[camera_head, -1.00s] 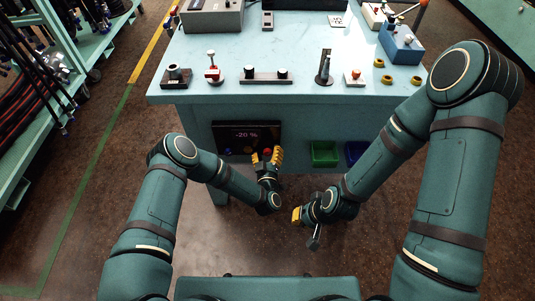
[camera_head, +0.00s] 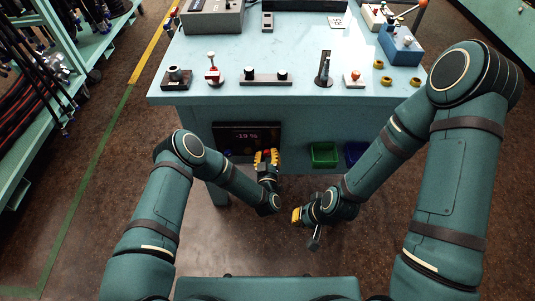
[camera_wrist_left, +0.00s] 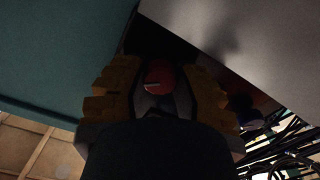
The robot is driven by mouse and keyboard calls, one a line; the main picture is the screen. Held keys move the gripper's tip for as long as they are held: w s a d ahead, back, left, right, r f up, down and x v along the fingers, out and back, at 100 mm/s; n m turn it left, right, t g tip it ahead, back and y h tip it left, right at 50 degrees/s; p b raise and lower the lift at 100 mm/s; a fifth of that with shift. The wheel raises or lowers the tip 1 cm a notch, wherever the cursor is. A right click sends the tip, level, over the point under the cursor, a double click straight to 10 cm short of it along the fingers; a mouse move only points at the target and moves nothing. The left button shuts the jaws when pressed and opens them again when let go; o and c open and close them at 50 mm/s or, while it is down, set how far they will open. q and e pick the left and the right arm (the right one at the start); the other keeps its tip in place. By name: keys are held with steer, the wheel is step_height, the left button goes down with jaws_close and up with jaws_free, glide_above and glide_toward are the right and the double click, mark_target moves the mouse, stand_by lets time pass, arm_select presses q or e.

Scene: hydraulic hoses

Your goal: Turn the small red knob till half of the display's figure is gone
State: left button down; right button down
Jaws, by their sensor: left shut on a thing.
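The small red knob (camera_head: 267,153) is on the front of the black display panel (camera_head: 232,137) under the bench top. In the left wrist view the red knob (camera_wrist_left: 159,74) sits between the yellow fingers, with a pale mark on its face. My left gripper (camera_head: 266,157) is shut on it; it also shows in the left wrist view (camera_wrist_left: 160,85). The display's figure (camera_head: 247,135) reads "-19 %". My right gripper (camera_head: 297,215) hangs low to the right, away from the panel; its finger gap is too small to tell.
A blue knob (camera_head: 228,153) is at the panel's lower left. A green bin (camera_head: 324,153) and a blue bin (camera_head: 354,152) hang right of the panel. The bench top (camera_head: 300,55) above carries several fixtures. Shelves with hoses (camera_head: 30,100) stand at the left.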

arm_select(q)
steer(key=m, duration=0.5)
steer(key=shift+w+d+r+p, duration=0.1)
steer(key=shift+r+p, duration=0.05)
steer(key=shift+p, duration=0.2)
steer(key=shift+m, duration=2.5)
steer(key=c, duration=0.6)
jaws_free()
steer(key=shift+c, duration=0.2)
steer(key=s, duration=1.2)
